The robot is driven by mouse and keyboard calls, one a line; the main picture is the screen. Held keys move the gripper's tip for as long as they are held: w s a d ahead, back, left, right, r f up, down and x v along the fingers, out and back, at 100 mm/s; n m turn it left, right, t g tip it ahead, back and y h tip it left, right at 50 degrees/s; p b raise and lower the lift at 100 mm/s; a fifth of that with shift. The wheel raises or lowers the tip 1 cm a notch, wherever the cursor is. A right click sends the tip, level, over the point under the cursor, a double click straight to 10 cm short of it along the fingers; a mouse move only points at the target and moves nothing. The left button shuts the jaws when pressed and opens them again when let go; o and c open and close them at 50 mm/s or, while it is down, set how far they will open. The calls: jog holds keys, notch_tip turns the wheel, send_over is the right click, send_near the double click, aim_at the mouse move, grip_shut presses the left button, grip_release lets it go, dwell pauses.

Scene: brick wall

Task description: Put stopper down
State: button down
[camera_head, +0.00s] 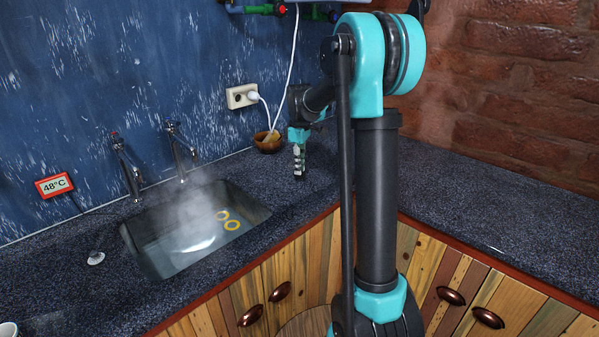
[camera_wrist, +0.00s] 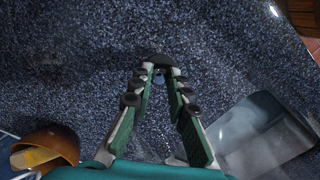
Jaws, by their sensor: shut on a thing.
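My gripper (camera_head: 299,172) hangs pointing down over the dark speckled counter (camera_head: 330,170), to the right of the sink (camera_head: 262,212) and in front of the wooden bowl. In the wrist view my gripper (camera_wrist: 161,71) has its fingertips close together on a dark rounded piece, which looks like the stopper (camera_wrist: 156,59). Its lower part is mostly hidden by the fingertips. In the head view the held piece cannot be made out against the dark counter, and I cannot tell whether it touches the counter.
The sink holds steaming water and yellow rings (camera_head: 231,225). Two taps (camera_head: 182,150) stand behind it. A wooden bowl (camera_head: 268,142) holds something yellow. A small pale disc (camera_head: 96,258) lies left of the sink. A display (camera_head: 54,186) reads 48°C. The right-hand counter is clear.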

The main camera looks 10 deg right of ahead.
jog(key=shift+f, duration=1.15)
jog(key=shift+f, duration=0.1)
jog(key=c, duration=1.5)
grip_release()
jog(key=shift+o, duration=0.2)
notch_tip(320, 180, up, 12)
